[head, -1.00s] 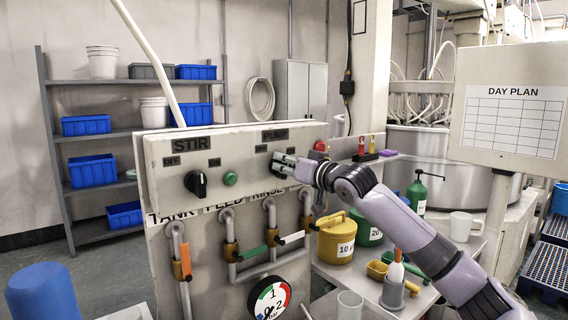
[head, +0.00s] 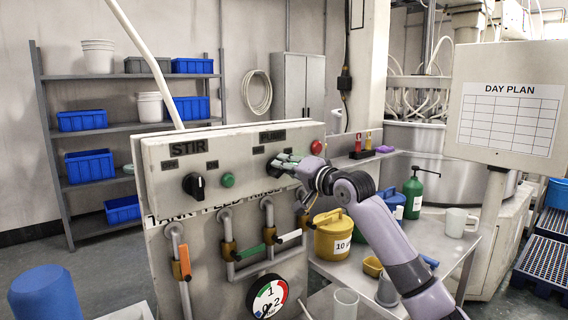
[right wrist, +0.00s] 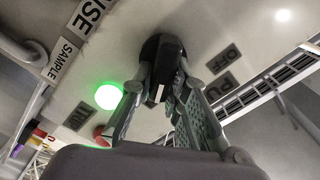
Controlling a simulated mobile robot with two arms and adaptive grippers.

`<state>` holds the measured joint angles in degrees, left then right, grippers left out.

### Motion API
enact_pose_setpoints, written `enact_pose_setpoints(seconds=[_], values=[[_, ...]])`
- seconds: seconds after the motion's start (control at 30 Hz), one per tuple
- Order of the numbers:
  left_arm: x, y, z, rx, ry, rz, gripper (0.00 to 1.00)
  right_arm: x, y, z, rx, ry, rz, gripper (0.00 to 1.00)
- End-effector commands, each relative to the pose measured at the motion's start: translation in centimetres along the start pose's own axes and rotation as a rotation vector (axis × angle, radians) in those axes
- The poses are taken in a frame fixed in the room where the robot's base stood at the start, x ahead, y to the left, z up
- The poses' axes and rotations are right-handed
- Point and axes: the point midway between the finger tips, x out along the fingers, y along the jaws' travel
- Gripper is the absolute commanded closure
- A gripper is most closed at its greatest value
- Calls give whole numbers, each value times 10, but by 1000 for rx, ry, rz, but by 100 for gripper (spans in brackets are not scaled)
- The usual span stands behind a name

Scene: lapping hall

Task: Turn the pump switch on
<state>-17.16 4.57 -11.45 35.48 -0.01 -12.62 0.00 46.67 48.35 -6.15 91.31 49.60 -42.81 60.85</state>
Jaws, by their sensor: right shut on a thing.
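The pump switch (right wrist: 163,55) is a black knob on the pale panel, under the "PUMP" label (head: 272,135). My right gripper (head: 276,163) reaches it from the right and covers most of it in the head view. In the right wrist view the fingers (right wrist: 165,85) are closed on either side of the knob. Beside it are an "OFF" plate (right wrist: 226,56) and another plate (right wrist: 77,117) that seems to read "ON". A green lamp (right wrist: 108,97) near the knob glows brightly. My left gripper is out of view.
The stir switch (head: 194,185) and its green lamp (head: 228,180) sit left on the same panel (head: 155,165). A red button (head: 316,147) is at its right end. Below are valve handles and a gauge (head: 269,297). A yellow pot (head: 332,235) stands beneath my arm.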

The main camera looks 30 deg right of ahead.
Motion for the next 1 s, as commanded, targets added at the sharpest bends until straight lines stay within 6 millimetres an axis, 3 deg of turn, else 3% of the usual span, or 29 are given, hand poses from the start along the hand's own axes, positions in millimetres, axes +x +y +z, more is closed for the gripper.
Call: enact_pose_setpoints(seconds=[0.6, 0.63, 0.9, 1.0], values=[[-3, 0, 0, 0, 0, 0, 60, 0, 1, -1, 48, 2, 0, 100], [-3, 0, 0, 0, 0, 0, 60, 0, 1, -1, 48, 2, 0, 85], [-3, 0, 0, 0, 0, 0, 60, 0, 1, 0, 46, 1, 0, 67], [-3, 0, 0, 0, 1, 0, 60, 0, 1, 0, 46, 1, 0, 65]])
